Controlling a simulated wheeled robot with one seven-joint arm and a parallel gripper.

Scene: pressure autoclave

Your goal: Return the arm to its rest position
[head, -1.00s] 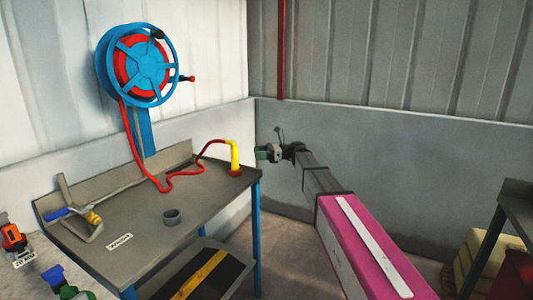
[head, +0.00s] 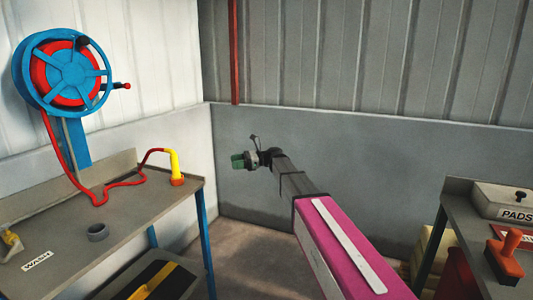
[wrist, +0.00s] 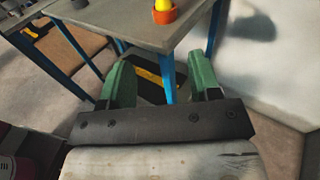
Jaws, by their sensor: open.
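My gripper (head: 240,161) is at the end of my outstretched pink and grey arm, in the middle of the head view, in front of the grey back wall. In the wrist view its two green fingers (wrist: 160,82) stand wide apart with nothing between them. Beyond them show a blue table leg and the edge of the wash table. The gripper is apart from the table, to its right in the head view.
The wash table (head: 75,235) at left bears a grey ring (head: 97,232) and a red hose with a yellow nozzle (head: 175,167). A hose reel (head: 67,73) hangs above. At right, another table (head: 455,205) holds a PADS box (head: 507,201) and an orange-handled stamp (head: 506,256). Open floor lies between.

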